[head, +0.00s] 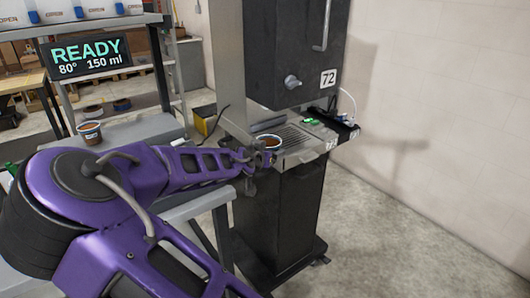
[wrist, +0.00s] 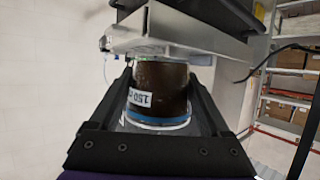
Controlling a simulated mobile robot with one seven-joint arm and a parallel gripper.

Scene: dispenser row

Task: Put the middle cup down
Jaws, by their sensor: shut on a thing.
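A clear cup of brown liquid (head: 268,142) is held at the front edge of the dispenser's grey drip tray (head: 297,153). In the wrist view the cup (wrist: 158,88) shows a white label reading "150" and a blue band. My gripper (head: 258,158) is shut on it, with one black finger on each side in the wrist view (wrist: 160,82). The cup looks about upright in the head view. I cannot tell whether its base touches anything.
A dark dispenser (head: 300,50) marked 72 stands over the tray, with a knob (head: 292,82) on its front. Another filled cup (head: 90,132) stands on the grey table (head: 130,128) at left. A sign (head: 88,57) reads READY, 80°, 150 ml. Open floor (head: 410,200) lies at right.

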